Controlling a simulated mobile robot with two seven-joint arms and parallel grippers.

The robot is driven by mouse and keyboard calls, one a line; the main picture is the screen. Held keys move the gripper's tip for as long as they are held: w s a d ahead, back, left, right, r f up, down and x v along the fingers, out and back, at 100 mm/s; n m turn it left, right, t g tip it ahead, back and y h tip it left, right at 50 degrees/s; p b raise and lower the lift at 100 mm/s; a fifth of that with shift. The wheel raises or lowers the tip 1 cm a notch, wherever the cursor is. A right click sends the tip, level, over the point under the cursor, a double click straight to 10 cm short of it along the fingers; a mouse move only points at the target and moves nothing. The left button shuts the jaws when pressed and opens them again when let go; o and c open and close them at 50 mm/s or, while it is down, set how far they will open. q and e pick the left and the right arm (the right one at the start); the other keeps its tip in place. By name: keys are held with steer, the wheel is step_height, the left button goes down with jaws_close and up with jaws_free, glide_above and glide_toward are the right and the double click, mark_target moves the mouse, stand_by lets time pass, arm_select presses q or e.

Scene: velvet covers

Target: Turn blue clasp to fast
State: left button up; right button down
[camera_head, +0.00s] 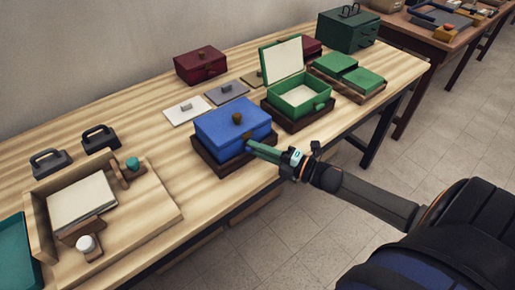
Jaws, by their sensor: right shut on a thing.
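A blue box (229,128) with its lid down sits on a dark wooden base (205,157) near the table's front edge. The blue clasp (249,147) is on the front face, at the right, and is mostly hidden by my gripper. My right gripper (254,147) comes in from the right, with green fingers, and is shut on the clasp. How far the clasp is turned cannot be told. My left gripper is not in view.
Right of the blue box stands an open green box (301,101), close to my right arm. Flat plates (187,110) and a dark red box (201,65) lie behind. A wooden tray (150,220) with stamps fills the left. Floor is clear in front.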

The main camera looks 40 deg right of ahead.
stand_by(0.4)
steer(key=m, duration=0.1)
steer(key=m+t+b, duration=0.1)
steer(key=m, duration=0.1)
steer(key=shift+f+m, duration=0.2)
steer(key=shift+m, duration=0.1)
steer(key=m+t, duration=0.1)
steer(key=m, duration=0.2)
steer(key=shift+t+b, duration=0.3)
steer(key=shift+b, duration=0.05)
steer(key=m+t+h, duration=0.1)
steer(key=m, duration=0.2)
steer(key=m+t+h, duration=0.1)
steer(key=m, duration=0.3)
steer(key=shift+a+f, duration=0.1)
steer(key=m+t+h, duration=0.1)
steer(key=m, duration=0.2)
steer(key=shift+a+h, duration=0.1)
steer(key=shift+h, duration=0.2)
steer(key=shift+m+t+h, duration=0.3)
steer(key=shift+m+h, duration=0.4)
steer(key=shift+m, duration=1.1)
steer(key=shift+m+h, duration=0.4)
steer(key=shift+m, duration=0.1)
